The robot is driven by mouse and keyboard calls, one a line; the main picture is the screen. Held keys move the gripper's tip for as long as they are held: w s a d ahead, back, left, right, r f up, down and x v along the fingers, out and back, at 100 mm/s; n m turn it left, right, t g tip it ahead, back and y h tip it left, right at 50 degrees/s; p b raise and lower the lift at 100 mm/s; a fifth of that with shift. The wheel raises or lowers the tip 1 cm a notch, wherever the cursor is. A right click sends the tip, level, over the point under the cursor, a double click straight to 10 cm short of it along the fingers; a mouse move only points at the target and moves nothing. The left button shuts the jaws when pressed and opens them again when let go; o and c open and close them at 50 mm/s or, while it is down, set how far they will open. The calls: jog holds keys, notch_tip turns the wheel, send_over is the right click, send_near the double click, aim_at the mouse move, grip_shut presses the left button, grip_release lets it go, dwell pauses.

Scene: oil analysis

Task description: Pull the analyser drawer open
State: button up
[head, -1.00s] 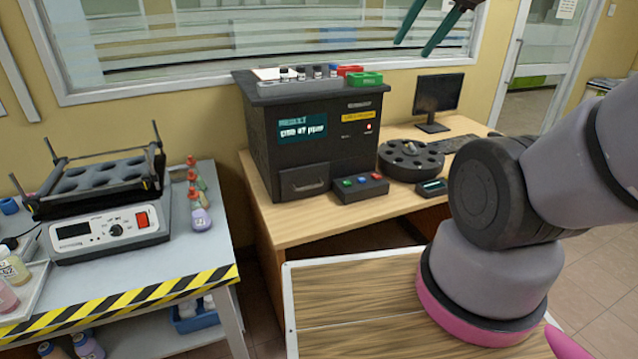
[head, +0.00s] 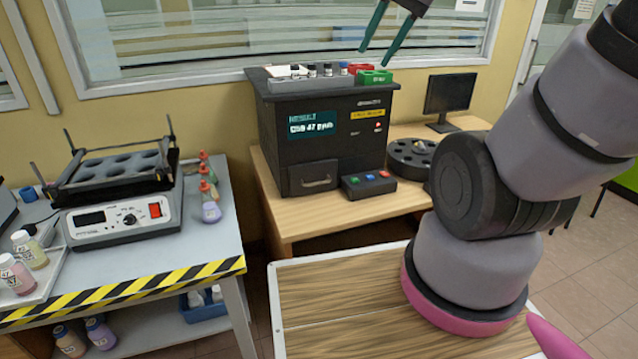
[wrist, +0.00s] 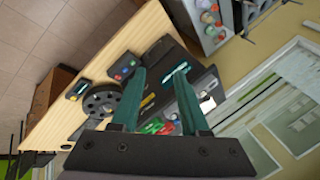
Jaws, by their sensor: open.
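The analyser (head: 330,138) is a large dark box on the wooden desk, with a lit result screen (head: 312,124). Its drawer (head: 315,177), low on the front at the left, has a light bar handle (head: 316,182) and looks shut. My gripper (head: 378,58) is open and empty, high above and in front of the analyser in the head view. In the wrist view my gripper's green fingers (wrist: 168,92) are spread, with the analyser (wrist: 178,78) beyond them. The fingers hide part of it there.
A button box (head: 368,185) stands right of the drawer. A round black carousel (head: 410,155) and a monitor (head: 449,94) are further right. Vials and red and green trays (head: 374,76) sit on the analyser. A shaker (head: 122,215) stands on the left bench.

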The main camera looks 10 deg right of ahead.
jog(key=w+f+m+g+y, duration=0.4)
jog(key=w+f+m+y, duration=0.3)
jog(key=w+f+m, duration=1.05)
jog(key=w+d+f+m+t+y, duration=0.1)
jog(key=w+f+m+t+y, duration=0.15)
jog(key=f+m, duration=0.4)
jog(key=w+d+f+m+t+y, duration=0.1)
jog(key=w+f+m, duration=0.25)
jog(key=f, duration=0.65)
jog(key=m+t, duration=0.5)
jog(key=m, duration=0.5)
send_near(320, 183)
jog(key=shift+d, duration=0.3)
jog(key=shift+w+a+m, duration=0.1)
jog(key=shift+a+m, duration=0.05)
jog(key=shift+m, duration=0.1)
jog(key=x, duration=1)
jog(key=shift+w+a+f, duration=0.1)
jog(key=shift+w, duration=0.05)
grip_shut()
